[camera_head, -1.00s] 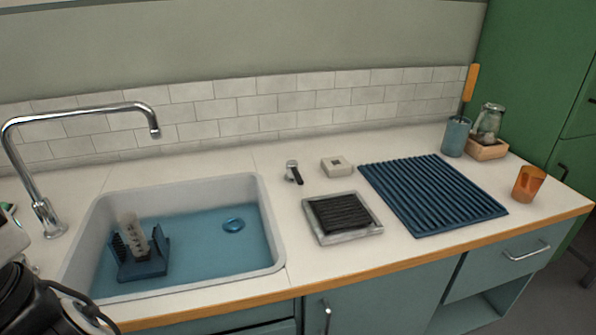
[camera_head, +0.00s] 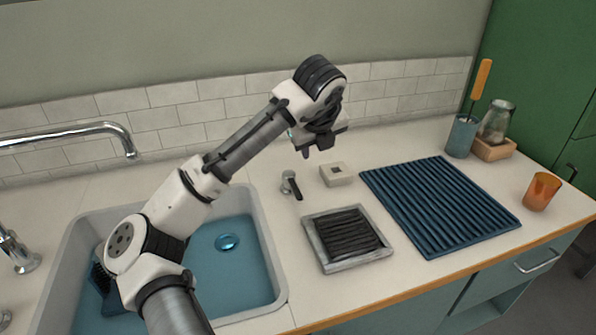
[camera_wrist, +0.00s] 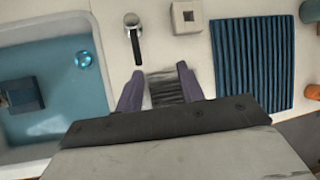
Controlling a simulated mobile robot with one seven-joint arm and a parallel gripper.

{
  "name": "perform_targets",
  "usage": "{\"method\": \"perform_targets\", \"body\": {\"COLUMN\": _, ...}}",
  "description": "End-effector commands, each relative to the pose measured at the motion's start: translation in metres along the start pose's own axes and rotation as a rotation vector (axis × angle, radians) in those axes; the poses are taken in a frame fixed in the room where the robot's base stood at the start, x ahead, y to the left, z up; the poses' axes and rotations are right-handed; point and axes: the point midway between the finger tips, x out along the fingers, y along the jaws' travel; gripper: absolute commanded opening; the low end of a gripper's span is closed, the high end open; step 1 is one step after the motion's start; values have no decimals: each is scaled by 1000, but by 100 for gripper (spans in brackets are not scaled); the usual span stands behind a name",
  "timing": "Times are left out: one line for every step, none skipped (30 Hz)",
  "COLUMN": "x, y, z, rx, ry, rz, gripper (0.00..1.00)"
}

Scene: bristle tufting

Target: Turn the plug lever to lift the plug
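The plug lever (camera_head: 290,185), a small chrome base with a dark handle, stands on the counter right of the sink. It also shows in the wrist view (camera_wrist: 133,38), beyond my left finger. Its handle points toward the front of the counter. The plug (camera_head: 228,242) is a round shiny disc in the blue sink bottom; it also shows in the wrist view (camera_wrist: 83,59). My gripper (camera_head: 317,150) is above the counter near the lever, apart from it. In the wrist view its two purple fingers (camera_wrist: 160,71) are spread with nothing held between them.
A small pale block (camera_head: 336,174) stands right of the lever. A tray with dark bristle strips (camera_head: 318,252) lies in front, and a blue ribbed mat (camera_head: 440,205) to the right. The faucet (camera_head: 75,134) reaches over the sink. An orange cup (camera_head: 541,191) stands far right.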

Motion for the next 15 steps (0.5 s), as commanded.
{"method": "perform_targets", "body": {"x": 5, "y": 12, "z": -3, "rx": 50, "ry": 31, "rz": 80, "gripper": 38}}
{"method": "perform_targets", "body": {"x": 8, "y": 18, "z": -6, "rx": 77, "ry": 49, "rz": 116, "gripper": 38}}
{"method": "perform_targets", "body": {"x": 11, "y": 25, "z": -8, "rx": 103, "ry": 70, "rz": 154, "gripper": 38}}
{"method": "perform_targets", "body": {"x": 12, "y": 28, "z": -10, "rx": 117, "ry": 81, "rz": 174, "gripper": 38}}
{"method": "perform_targets", "body": {"x": 14, "y": 31, "z": -11, "rx": 127, "ry": 89, "rz": 189, "gripper": 38}}
{"method": "perform_targets", "body": {"x": 16, "y": 34, "z": -12, "rx": 136, "ry": 96, "rz": 200, "gripper": 38}}
{"method": "perform_targets", "body": {"x": 18, "y": 34, "z": -12, "rx": 139, "ry": 98, "rz": 203, "gripper": 38}}
{"method": "perform_targets", "body": {"x": 20, "y": 35, "z": -13, "rx": 140, "ry": 100, "rz": 204, "gripper": 38}}
{"method": "perform_targets", "body": {"x": 25, "y": 36, "z": -13, "rx": 139, "ry": 100, "rz": 204, "gripper": 38}}
{"method": "perform_targets", "body": {"x": 29, "y": 37, "z": -14, "rx": 139, "ry": 101, "rz": 203, "gripper": 38}}
{"method": "perform_targets", "body": {"x": 34, "y": 38, "z": -14, "rx": 138, "ry": 101, "rz": 202, "gripper": 38}}
{"method": "perform_targets", "body": {"x": 41, "y": 39, "z": -15, "rx": 138, "ry": 101, "rz": 202, "gripper": 38}}
{"method": "perform_targets", "body": {"x": 46, "y": 40, "z": -15, "rx": 137, "ry": 100, "rz": 202, "gripper": 38}}
{"method": "perform_targets", "body": {"x": 52, "y": 41, "z": -16, "rx": 137, "ry": 100, "rz": 202, "gripper": 38}}
{"method": "perform_targets", "body": {"x": 61, "y": 43, "z": -16, "rx": 136, "ry": 101, "rz": 201, "gripper": 38}}
